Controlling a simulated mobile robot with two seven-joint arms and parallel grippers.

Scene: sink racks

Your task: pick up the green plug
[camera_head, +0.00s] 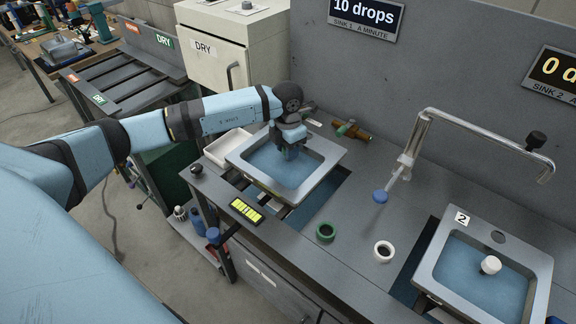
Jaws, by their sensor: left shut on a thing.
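My left arm reaches in from the left, and my left gripper (290,151) points down over the middle of the sink at the left, low in its blue water. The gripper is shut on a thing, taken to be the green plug. The plug itself is hidden by the fingers and water, so its pose and whether it is clear of the drain cannot be told. The left sink (322,182) is a grey square basin. A green ring (326,232) lies on the counter in front of it. My right gripper is not in view.
A second sink (538,262) with blue water and a white plug (490,265) stands at the right. A white tray (226,147) lies left of the first sink.

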